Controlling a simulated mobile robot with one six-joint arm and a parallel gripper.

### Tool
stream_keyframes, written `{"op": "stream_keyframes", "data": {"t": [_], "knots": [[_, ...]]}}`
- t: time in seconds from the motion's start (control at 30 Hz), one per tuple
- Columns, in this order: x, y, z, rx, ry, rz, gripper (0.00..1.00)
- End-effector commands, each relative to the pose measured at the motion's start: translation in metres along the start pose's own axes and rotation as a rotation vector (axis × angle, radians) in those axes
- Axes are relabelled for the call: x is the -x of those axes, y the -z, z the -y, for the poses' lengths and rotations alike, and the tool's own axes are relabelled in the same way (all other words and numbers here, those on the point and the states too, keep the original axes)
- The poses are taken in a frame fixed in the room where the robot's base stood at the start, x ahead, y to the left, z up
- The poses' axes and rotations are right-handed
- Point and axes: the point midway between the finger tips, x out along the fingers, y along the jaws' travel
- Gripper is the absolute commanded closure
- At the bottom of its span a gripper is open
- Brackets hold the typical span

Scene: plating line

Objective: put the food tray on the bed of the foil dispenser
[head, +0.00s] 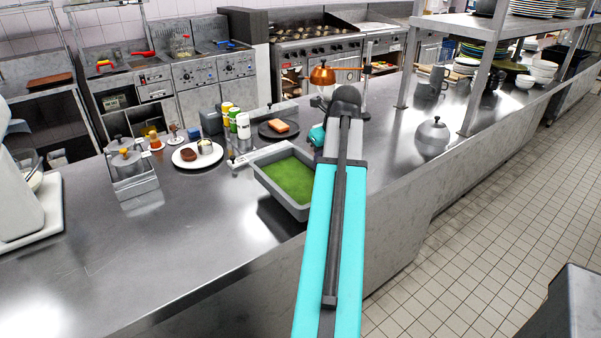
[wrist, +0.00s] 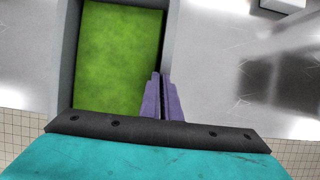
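The food tray (head: 259,180) is a grey rectangular pan with green food in it, at the counter's front edge beside my arm. A dark shadow below it suggests it is raised off the counter. It also shows in the wrist view (wrist: 66,60). My gripper (wrist: 163,76) has its purple fingers close together on the tray's right wall.
Behind the tray stand a plate with food (head: 186,160), several bottles (head: 243,125) and a dark plate (head: 276,134). A metal holder with lidded pots (head: 132,178) stands left. The front left counter (head: 130,255) is clear.

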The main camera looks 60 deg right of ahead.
Motion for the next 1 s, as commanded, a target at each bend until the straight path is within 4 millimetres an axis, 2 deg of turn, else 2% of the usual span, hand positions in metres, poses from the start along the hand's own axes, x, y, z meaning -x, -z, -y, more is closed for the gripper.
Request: {"op": "stream_keyframes", "data": {"t": [0.27,1.0], "knots": [[-0.003,-0.010,0.008,0.001,-0.002,0.001,1.00],[-0.034,-0.067,0.059,0.002,-0.002,0.001,1.00]]}}
